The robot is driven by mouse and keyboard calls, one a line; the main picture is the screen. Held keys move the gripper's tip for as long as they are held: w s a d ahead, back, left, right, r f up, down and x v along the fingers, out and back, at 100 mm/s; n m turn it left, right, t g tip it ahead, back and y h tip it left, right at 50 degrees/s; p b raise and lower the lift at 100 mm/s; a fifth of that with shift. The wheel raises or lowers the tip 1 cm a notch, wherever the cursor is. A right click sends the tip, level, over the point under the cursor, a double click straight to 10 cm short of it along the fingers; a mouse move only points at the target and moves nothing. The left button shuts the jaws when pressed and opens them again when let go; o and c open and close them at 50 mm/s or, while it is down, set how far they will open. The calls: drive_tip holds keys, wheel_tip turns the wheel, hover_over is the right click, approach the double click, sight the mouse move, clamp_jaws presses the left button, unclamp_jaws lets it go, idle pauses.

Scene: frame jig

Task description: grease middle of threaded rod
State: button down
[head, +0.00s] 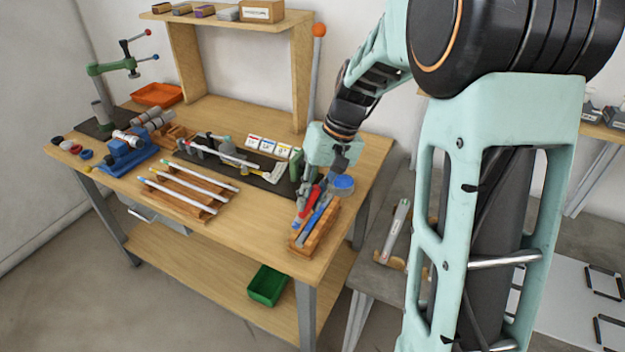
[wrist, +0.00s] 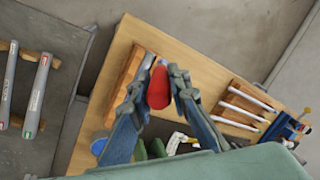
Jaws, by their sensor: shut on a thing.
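My gripper (head: 308,196) points down over the right end of the workbench and is shut on a red tool (head: 303,217). In the wrist view the red tool (wrist: 158,88) sits between the fingers, above a wooden holder (wrist: 128,72). I cannot tell whether its lower end is still in the holder. Threads are too small to make out.
A blue vise (head: 127,155) stands at the bench's left, with an orange tray (head: 158,95) behind. A blue round container (head: 343,184) is beside my gripper. A tall post with an orange top (head: 319,31) rises behind. A grey side bench (head: 375,283) stands right.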

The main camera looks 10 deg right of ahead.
drive_tip(key=shift+r+p, duration=1.1)
drive_tip(key=shift+r, duration=0.85)
